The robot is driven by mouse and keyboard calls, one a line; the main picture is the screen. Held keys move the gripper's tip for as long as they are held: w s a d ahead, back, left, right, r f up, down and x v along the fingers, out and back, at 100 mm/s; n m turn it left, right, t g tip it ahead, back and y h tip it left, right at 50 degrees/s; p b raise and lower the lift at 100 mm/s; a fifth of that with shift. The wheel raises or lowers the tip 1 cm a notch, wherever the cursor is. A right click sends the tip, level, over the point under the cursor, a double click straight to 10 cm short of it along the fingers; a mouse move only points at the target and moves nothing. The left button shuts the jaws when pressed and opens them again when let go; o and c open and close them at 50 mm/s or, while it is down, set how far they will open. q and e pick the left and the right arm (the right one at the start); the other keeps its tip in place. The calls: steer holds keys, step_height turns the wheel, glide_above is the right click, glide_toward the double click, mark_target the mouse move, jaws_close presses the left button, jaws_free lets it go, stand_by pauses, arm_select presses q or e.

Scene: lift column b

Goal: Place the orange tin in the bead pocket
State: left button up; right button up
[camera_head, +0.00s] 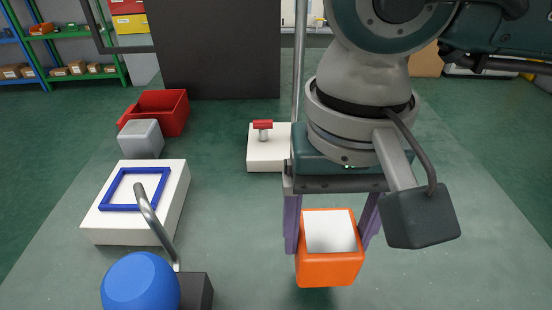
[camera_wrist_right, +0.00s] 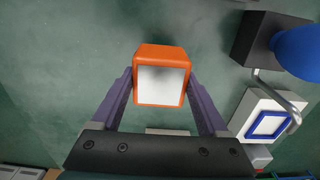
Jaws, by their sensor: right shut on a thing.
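The orange tin (camera_head: 330,270), a box with rounded edges and a pale top face, is between the purple fingers of my right gripper (camera_head: 332,235). The gripper is shut on it, above the green surface. In the right wrist view the tin (camera_wrist_right: 161,78) sits between the fingertips of the gripper (camera_wrist_right: 161,85). The bead pocket, a blue square frame (camera_head: 108,200) on a white block (camera_head: 160,222), lies to the left of the tin. The frame also shows in the right wrist view (camera_wrist_right: 255,128), at the right. My left gripper is out of view.
A blue ball (camera_head: 140,284) and a dark block with a curved metal rod (camera_head: 153,222) stand in front of the white block. A grey box (camera_head: 141,138), a red bin (camera_head: 163,108) and a white block with a red handle (camera_head: 263,125) are farther back.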

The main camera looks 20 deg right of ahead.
steer(key=shift+f, duration=2.25)
steer(key=shift+f+b, duration=0.1)
steer(key=shift+b, duration=0.3)
steer(key=shift+f, duration=0.15)
steer(key=o, duration=1.4)
